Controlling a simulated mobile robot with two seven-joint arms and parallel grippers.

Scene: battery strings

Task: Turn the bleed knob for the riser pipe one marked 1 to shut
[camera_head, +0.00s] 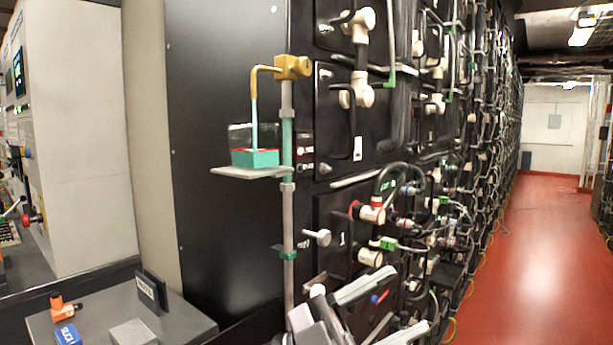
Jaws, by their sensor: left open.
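A grey riser pipe (288,215) stands upright at the rack's near corner. A pale knob (318,237) sticks out beside it, with its handle about level, just left of a white mark 1 (342,240) on the black panel. A brass fitting (293,67) tops the pipe. From it a yellow-to-pale tube (254,105) bends down into a clear cup (255,158) with teal in its lower part. My left gripper (383,308) is open at the bottom, below and right of the knob and apart from it. My right gripper is not in view.
The cup stands on a small shelf (235,172) left of the pipe. Hoses and white fittings (372,212) crowd the rack face on the right. A grey bench (185,322) with an orange fitting (60,308) is at lower left. The red aisle floor (525,250) is clear.

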